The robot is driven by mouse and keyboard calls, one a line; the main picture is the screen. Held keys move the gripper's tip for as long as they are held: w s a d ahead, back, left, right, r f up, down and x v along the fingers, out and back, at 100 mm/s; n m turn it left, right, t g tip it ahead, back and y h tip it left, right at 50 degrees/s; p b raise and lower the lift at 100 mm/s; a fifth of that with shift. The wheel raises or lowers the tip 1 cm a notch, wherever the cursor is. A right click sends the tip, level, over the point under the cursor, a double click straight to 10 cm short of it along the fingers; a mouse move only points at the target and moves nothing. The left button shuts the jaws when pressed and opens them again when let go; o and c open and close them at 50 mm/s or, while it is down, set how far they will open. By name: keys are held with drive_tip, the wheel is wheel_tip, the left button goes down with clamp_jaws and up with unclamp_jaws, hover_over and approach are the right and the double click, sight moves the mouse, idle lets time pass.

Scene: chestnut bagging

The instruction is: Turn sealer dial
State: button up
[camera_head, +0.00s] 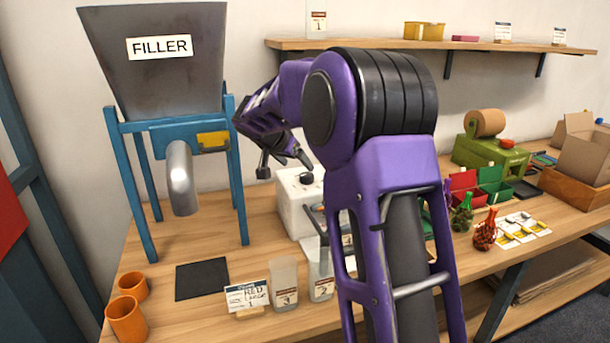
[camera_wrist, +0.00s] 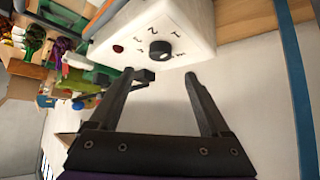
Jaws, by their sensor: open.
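The sealer (camera_head: 291,212) is a white box on the bench, partly hidden behind my arm. In the wrist view the white sealer (camera_wrist: 203,20) shows its face at the top. The face carries a black round dial (camera_wrist: 160,51) with numbers around it; its exact setting is too small to tell. In the head view a dark knob, the dial (camera_head: 307,178), shows near the top of the box. My gripper (camera_head: 285,168) is open and empty just above the sealer. In the wrist view the fingertips of my gripper (camera_wrist: 170,77) point toward the dial, apart from it.
A red button (camera_wrist: 118,48) sits beside the dial. A filler hopper (camera_head: 155,70) on a blue frame stands at left. Orange cups (camera_head: 127,319), a black mat (camera_head: 202,279) and clear labelled containers (camera_head: 284,285) are in front. Netted bags (camera_head: 485,232) and a green dispenser (camera_head: 483,152) stand at right.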

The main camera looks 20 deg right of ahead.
sight(306, 175)
drive_tip(key=x, duration=0.8)
drive_tip(key=shift+w+d+f, duration=0.15)
drive_tip(key=shift+f, duration=0.1)
clamp_jaws()
